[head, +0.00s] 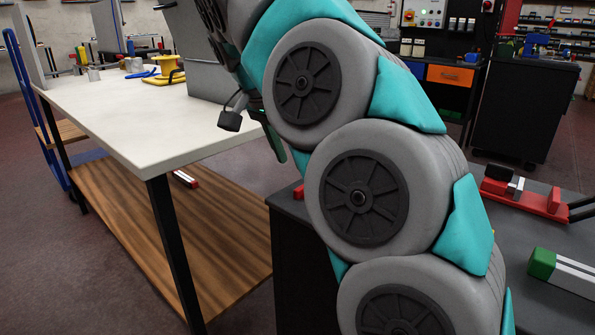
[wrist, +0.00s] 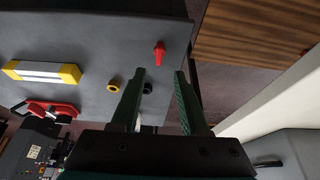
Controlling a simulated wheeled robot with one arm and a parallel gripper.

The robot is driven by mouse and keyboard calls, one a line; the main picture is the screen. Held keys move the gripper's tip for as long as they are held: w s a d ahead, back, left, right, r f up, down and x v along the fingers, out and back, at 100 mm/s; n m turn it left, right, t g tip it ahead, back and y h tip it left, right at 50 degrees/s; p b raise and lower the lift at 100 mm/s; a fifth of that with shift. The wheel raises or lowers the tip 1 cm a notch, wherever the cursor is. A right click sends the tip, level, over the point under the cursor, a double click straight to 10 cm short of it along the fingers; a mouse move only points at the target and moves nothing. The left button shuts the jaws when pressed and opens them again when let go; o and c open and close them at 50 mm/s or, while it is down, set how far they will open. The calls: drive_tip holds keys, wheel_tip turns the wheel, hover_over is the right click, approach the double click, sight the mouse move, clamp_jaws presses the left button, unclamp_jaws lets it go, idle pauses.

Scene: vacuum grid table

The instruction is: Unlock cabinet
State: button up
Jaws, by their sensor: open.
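A grey cabinet-like box (head: 203,60) stands on the white table (head: 140,128), partly behind my arm. A grey panel (wrist: 290,145) with a dark handle-like bar (wrist: 268,163) shows at the lower right of the wrist view; it may be the same box. My gripper (wrist: 160,73) is open, with its two green fingers apart and nothing clearly held. Beyond the fingers, a small red knob or key-like piece (wrist: 159,52) sits on the dark grey worktop (wrist: 100,40). No lock can be made out. In the head view, one green finger (head: 274,135) shows beside the table's edge.
A yellow-ended bar (wrist: 42,72), a red clamp (wrist: 50,109) and a yellow ring (wrist: 113,86) are on the grey worktop. A wooden shelf (head: 165,225) lies below the tabletop. My arm hides much of the middle.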

sight(301, 186)
drive_tip(key=shift+x, duration=3.75)
drive_tip(key=shift+c, duration=0.2)
clamp_jaws()
